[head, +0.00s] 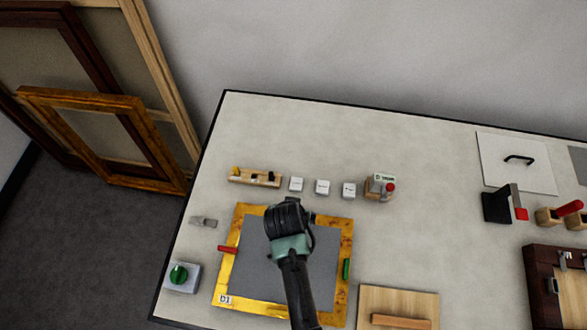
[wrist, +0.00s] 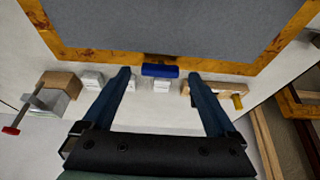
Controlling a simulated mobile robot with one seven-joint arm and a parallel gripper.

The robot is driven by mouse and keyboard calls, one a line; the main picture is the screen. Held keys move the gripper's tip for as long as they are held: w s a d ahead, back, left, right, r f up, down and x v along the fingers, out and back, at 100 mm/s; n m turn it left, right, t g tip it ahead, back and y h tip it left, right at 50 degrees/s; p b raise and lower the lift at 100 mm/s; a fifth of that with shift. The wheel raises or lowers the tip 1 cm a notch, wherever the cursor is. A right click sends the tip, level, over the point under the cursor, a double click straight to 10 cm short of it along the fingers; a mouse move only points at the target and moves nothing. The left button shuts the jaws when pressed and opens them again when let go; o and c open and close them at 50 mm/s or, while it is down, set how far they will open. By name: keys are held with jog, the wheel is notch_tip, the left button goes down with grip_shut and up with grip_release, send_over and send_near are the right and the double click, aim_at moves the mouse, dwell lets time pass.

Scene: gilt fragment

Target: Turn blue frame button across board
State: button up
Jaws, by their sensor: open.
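The blue button (wrist: 160,71) shows in the wrist view as a short bar at the outer edge of the gold frame (wrist: 100,58). Its long side runs along the rail, not across it onto the grey board (wrist: 160,25). My gripper (wrist: 160,75) is open, with one blue finger on each side of the button. A gap shows on both sides. In the head view my gripper (head: 288,206) is over the frame's far rail (head: 250,208) and hides the blue button. A red button (head: 228,250) lies across the left rail; a green button (head: 346,269) lies along the right rail.
Beyond the far rail stand a wooden tool block (head: 255,178), several white blocks (head: 322,187) and a clamp-like piece with a red knob (head: 380,188). A green-knobbed box (head: 181,276) is left; a wooden board (head: 397,305) is right.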

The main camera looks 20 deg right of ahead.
jog(key=shift+w+f, duration=0.1)
jog(key=shift+f, duration=0.25)
jog(key=c, duration=1.4)
jog(key=shift+o, duration=0.2)
